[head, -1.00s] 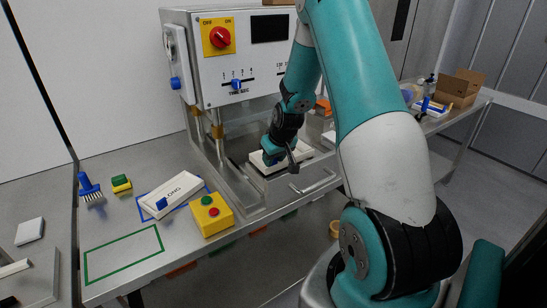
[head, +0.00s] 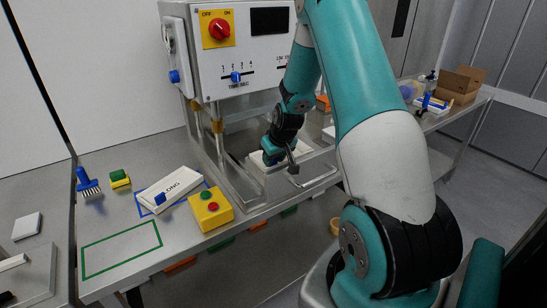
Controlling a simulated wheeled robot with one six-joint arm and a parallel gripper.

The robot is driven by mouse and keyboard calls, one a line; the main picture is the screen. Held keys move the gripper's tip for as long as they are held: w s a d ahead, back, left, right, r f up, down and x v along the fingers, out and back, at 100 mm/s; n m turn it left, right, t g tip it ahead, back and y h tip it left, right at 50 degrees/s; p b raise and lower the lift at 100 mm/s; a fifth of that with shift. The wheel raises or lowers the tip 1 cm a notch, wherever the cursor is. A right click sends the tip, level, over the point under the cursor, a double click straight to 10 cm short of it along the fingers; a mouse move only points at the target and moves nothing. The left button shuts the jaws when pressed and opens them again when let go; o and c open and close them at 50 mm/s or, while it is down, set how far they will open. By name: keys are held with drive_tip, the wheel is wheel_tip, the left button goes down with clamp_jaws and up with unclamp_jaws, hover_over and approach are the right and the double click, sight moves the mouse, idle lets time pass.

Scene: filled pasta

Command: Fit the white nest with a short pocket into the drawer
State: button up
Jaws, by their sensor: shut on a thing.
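The white nest (head: 255,161) sits at the drawer (head: 262,185) under the press machine, low at its opening. I cannot tell whether it is fully seated. My gripper (head: 272,158) is shut on the nest from above, and my wrist hides part of it. The nest's pocket is hidden from this view. Another white nest, marked "ONG" (head: 172,188) in its visible letters, lies tilted across a blue outline on the bench, with a blue knob on it.
A yellow button box (head: 210,208) stands just left of the drawer. A green outline (head: 122,248) on the bench is empty. A blue brush (head: 86,180) and a yellow-green sponge (head: 120,179) lie at the left. The drawer's handle (head: 315,181) sticks out in front.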

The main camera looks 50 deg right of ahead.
drive_tip(key=shift+f, duration=0.1)
idle(0.8)
drive_tip(key=o, duration=1.3)
drive_tip(key=p+v, duration=0.4)
drive_tip(key=v, duration=0.3)
idle(0.5)
drive_tip(key=b+v, duration=0.2)
drive_tip(key=v, duration=1.5)
drive_tip(key=shift+r, duration=0.25)
drive_tip(key=shift+s, duration=0.1)
